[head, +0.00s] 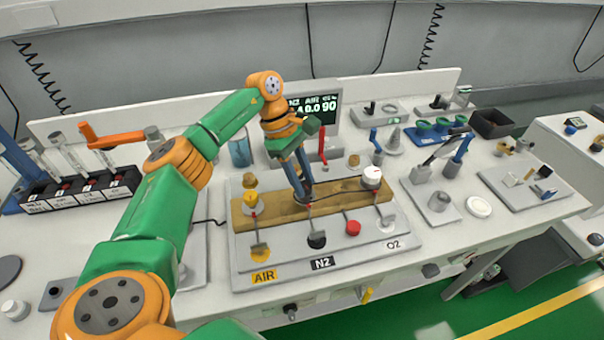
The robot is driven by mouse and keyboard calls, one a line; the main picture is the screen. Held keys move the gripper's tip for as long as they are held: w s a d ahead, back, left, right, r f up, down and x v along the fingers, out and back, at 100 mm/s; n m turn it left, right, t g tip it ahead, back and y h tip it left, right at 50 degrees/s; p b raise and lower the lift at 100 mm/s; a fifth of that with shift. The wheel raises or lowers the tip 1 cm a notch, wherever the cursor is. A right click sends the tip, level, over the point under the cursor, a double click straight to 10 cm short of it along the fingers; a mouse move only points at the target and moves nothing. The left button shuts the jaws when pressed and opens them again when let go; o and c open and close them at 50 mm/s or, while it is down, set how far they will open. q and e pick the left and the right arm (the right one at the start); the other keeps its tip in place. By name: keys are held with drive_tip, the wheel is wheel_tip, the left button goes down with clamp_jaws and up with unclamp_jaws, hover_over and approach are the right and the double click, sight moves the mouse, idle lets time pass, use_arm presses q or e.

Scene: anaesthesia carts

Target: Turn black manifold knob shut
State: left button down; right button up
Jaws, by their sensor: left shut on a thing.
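The manifold is a wooden block (340,194) on a grey base plate (290,268), with labels AIR, N2 and O2 along its front. A yellow knob (250,199) stands at its left end and a white knob (372,176) at its right end. My left gripper (304,194) points down at the middle of the block, behind the N2 label. It is shut on the black knob (307,197), which is mostly hidden by the fingers. The knob's turn angle cannot be told. My right gripper is not in view.
A display (318,106) stands behind. A syringe rack (80,192) is at left; a grey tray (524,184) is at right.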

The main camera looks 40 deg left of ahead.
use_arm(q)
drive_tip(key=shift+w+m+g, duration=0.1)
drive_tip(key=shift+m+g, duration=0.3)
drive_tip(key=shift+m, duration=0.6)
drive_tip(key=c, duration=0.5)
unclamp_jaws()
drive_tip(key=p+v, duration=0.2)
drive_tip(key=v, duration=0.5)
